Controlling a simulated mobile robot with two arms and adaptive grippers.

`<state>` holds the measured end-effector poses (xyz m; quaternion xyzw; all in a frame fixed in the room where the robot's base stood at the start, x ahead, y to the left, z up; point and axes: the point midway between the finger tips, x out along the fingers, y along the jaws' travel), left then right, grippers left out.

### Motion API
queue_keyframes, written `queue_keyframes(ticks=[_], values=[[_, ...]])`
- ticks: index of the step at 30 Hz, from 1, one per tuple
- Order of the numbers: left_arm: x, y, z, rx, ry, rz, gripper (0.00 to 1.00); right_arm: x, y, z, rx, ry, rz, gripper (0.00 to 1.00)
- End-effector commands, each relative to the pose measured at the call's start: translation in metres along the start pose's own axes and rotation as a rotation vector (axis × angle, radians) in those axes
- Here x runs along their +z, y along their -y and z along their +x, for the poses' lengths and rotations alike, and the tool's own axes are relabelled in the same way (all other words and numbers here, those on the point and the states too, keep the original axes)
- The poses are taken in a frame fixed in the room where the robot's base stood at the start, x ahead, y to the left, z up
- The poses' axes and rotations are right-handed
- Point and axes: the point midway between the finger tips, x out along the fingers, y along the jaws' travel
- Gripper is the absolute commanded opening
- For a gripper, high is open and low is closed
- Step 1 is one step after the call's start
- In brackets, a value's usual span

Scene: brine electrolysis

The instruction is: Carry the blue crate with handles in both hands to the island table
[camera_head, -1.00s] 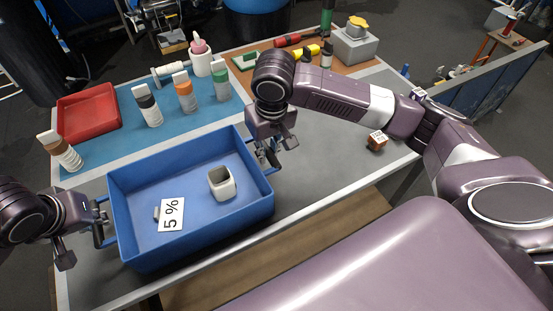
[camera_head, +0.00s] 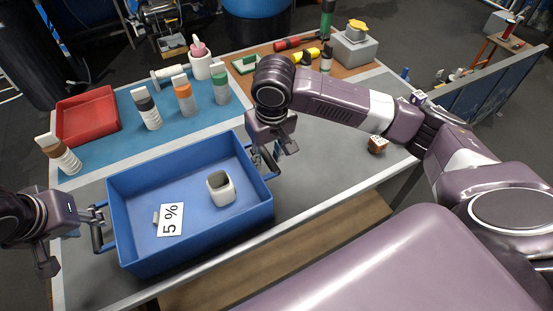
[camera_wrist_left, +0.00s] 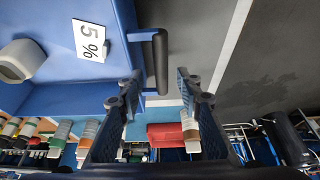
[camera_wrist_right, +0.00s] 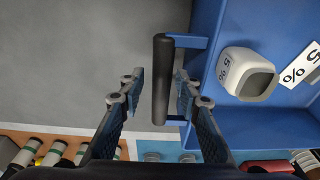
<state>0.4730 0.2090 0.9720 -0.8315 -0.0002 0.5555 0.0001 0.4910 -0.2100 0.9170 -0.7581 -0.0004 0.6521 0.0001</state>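The blue crate (camera_head: 190,245) stands on the grey top of the workbench, near its front edge. A white cup (camera_head: 221,189) and a white card reading "5 %" (camera_head: 170,220) are inside it. My left gripper (camera_head: 84,222) is open at the crate's left handle (camera_wrist_left: 161,62); in the left wrist view the fingers are apart, with the handle's near end between their tips. My right gripper (camera_head: 270,150) is open at the right handle (camera_wrist_right: 162,80); in the right wrist view the dark bar lies between the spread fingers with gaps. The island table cannot be identified.
Several capped bottles (camera_head: 184,95) and a red tray (camera_head: 87,115) stand on the blue mat behind the crate. A small brown block (camera_head: 377,145) lies to the right. A grey box with a yellow top (camera_head: 354,48) stands at the back right.

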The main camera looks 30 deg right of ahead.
Motion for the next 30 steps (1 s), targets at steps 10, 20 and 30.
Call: queue_keyframes(ticks=[10,20,30], values=[[0.000,0.001,-0.032,-0.003,-0.001,-0.001,0.33,0.000,0.001,-0.003,-0.003,-0.001,-0.002,0.32],[0.000,0.001,-0.032,-0.003,0.001,-0.001,0.33,-0.002,0.001,-0.061,-0.003,-0.006,-0.002,0.32],[0.000,0.001,-0.032,-0.003,0.001,-0.001,0.33,-0.001,0.000,-0.114,-0.001,-0.002,0.000,0.32]])
